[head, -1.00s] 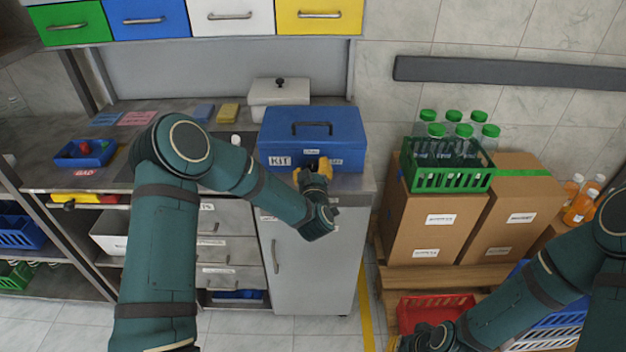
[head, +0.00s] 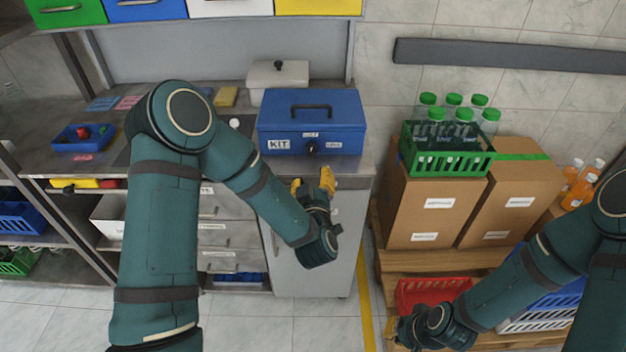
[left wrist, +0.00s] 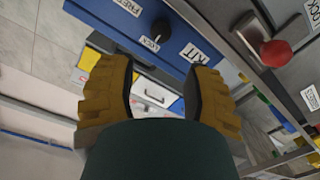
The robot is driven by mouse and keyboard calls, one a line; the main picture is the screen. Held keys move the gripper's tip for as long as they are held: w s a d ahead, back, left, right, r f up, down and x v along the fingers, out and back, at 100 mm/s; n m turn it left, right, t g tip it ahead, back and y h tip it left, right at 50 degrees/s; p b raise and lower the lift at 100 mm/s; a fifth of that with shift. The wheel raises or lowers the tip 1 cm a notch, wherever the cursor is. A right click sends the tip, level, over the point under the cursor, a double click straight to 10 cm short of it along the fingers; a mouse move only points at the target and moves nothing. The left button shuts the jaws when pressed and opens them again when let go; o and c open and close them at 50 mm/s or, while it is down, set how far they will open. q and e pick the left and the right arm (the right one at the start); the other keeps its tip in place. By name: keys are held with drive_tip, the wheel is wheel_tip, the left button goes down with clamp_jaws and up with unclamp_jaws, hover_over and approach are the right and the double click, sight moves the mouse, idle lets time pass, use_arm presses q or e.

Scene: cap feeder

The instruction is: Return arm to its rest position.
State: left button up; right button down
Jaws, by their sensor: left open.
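My left gripper (head: 313,183) is open and empty, just in front of the blue box and slightly below its knob. Its two yellow fingers stand apart in the left wrist view (left wrist: 155,95), with nothing between them. The blue KIT box (head: 330,137) sits upright and closed on the worktop; its dark round knob (head: 311,148) is uncovered. The box also shows at the top of the left wrist view (left wrist: 185,30), apart from the fingers. My right arm reaches in at the lower right; its gripper (head: 397,338) is low near the red crate, its fingers mostly hidden.
A grey cabinet (head: 290,265) stands below the box. Cardboard boxes (head: 433,205) on a pallet carry a green crate (head: 447,163) of bottles to the right. A red crate (head: 430,290) lies low in front. A white lidded container (head: 277,78) stands behind the box. Floor at front is clear.

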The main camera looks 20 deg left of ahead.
use_arm(q)
drive_tip(key=s+d+f+m+g+h, duration=0.2)
drive_tip(key=s+f+g+h, duration=0.1)
drive_tip(key=f, duration=0.3)
drive_tip(key=s+d+f+m+g+h, duration=0.3)
drive_tip(key=f+h, duration=0.1)
drive_tip(key=f, duration=0.3)
drive_tip(key=s+f+m+g+h, duration=0.1)
drive_tip(key=s+f+g, duration=0.3)
drive_tip(key=s, duration=0.4)
drive_tip(key=s+d+f+m+g+h, duration=0.1)
drive_tip(key=s+f+g, duration=0.3)
drive_tip(key=s, duration=0.4)
drive_tip(key=shift+m+g, duration=0.3)
drive_tip(key=shift+g, duration=0.1)
drive_tip(key=shift+s+f, duration=0.1)
